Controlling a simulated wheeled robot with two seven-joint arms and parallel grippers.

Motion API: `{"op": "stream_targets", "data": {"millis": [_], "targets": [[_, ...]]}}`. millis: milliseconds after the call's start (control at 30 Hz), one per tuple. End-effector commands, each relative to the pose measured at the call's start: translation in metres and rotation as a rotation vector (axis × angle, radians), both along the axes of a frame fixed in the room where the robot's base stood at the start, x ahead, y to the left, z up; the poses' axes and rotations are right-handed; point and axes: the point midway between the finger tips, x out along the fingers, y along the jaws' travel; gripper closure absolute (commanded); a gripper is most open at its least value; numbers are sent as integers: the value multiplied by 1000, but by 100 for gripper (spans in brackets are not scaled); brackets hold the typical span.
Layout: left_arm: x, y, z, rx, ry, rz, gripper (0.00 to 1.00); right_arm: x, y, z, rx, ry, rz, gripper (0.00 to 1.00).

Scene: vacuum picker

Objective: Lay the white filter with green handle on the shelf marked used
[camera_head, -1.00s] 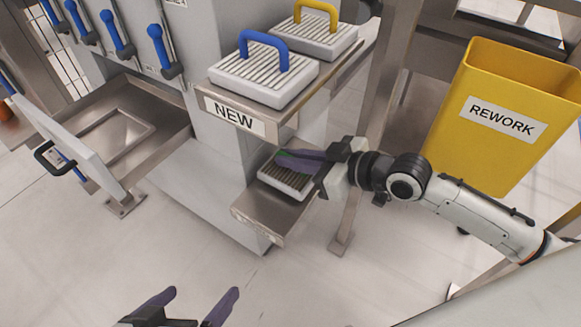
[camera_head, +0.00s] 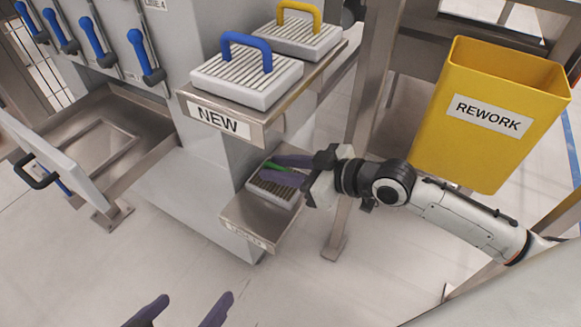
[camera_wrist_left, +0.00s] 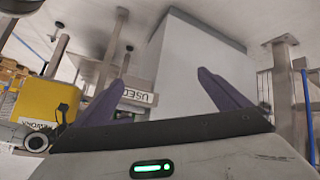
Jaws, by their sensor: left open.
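The white filter with the green handle (camera_head: 270,190) lies on the lower shelf (camera_head: 252,212), under the shelf marked NEW. The lower shelf's label is hard to read in the head view; in the left wrist view a shelf label (camera_wrist_left: 139,97) reads USED. My right gripper (camera_head: 283,170) is at the filter, its purple fingers apart, one on each side of the green handle. The fingers hide part of the filter. My left gripper (camera_head: 183,312) is open and empty at the bottom edge of the head view; its fingers also show in the left wrist view (camera_wrist_left: 165,95).
The NEW shelf (camera_head: 225,118) above holds a blue-handled filter (camera_head: 246,80) and a yellow-handled filter (camera_head: 298,38). A yellow REWORK bin (camera_head: 490,115) stands at the right. An open hatch door (camera_head: 60,160) juts out at the left. A metal post (camera_head: 345,215) stands by the shelves.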

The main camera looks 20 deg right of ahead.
Motion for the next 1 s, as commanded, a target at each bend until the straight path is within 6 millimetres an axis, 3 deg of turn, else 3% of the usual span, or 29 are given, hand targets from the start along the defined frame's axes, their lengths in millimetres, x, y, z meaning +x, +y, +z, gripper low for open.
{"op": "stream_targets", "data": {"millis": [167, 500, 1000], "targets": [[0, 4, 5, 22, 6, 1, 5, -18, -14, 10, -5, 4, -1, 72], [-10, 18, -18, 115, 85, -2, 5, -69, -52, 37, -4, 6, 4, 72], [-9, 25, -18, 114, 65, 38, 5, -87, -68, 46, 1, 1, 1, 72]]}}
